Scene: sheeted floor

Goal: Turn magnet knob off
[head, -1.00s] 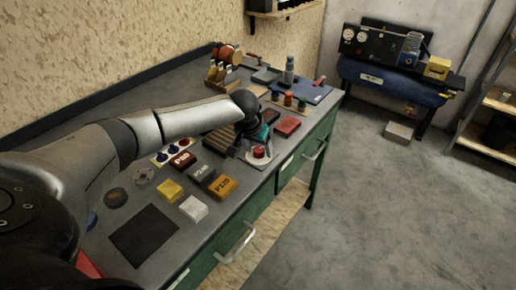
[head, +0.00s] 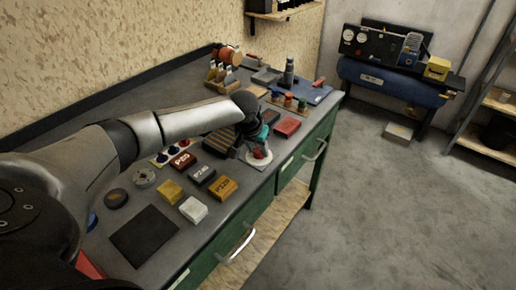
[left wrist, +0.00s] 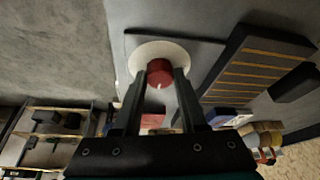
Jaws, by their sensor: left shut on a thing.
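The magnet knob (head: 259,154) is red and sits on a round white base (head: 250,160) near the front edge of the workbench. In the left wrist view the knob (left wrist: 159,70) shows between my fingers, with a small pale mark on its near side and its white base (left wrist: 158,46) behind it. My left gripper (head: 257,147) reaches down over the knob from above. In the left wrist view my left gripper (left wrist: 159,80) is shut on the knob, one finger on each side. My right gripper is not in view.
A dark block with tan stripes (head: 219,141) stands close to the left of the knob. Several labelled sandpaper blocks, such as an orange one (head: 223,188), lie nearer. A red box (head: 287,127) lies behind the knob. Open floor (head: 370,220) is at the right.

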